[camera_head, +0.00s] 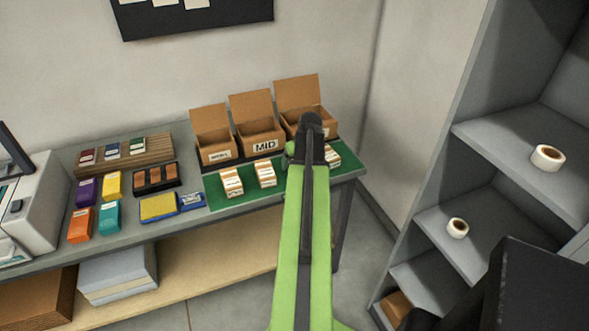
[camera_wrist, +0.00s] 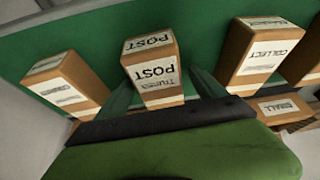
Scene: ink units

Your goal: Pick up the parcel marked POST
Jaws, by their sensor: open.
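The parcel marked POST (camera_wrist: 152,72) is a brown box with white labels, standing on a green mat (camera_wrist: 100,38) in the wrist view. My gripper (camera_wrist: 160,84) is open, with one dark green finger on each side of this parcel. I cannot tell whether the fingers touch it. In the head view my gripper (camera_head: 306,155) is over the mat's right part, and my arm hides the POST parcel there.
A COLLECT parcel (camera_wrist: 264,55) stands close on the right, another parcel (camera_wrist: 64,84) on the left. Open cartons, one marked MID (camera_head: 264,146), stand behind the mat. Coloured boxes (camera_head: 111,184) and a grey machine (camera_head: 35,205) are left; shelves (camera_head: 500,150) are right.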

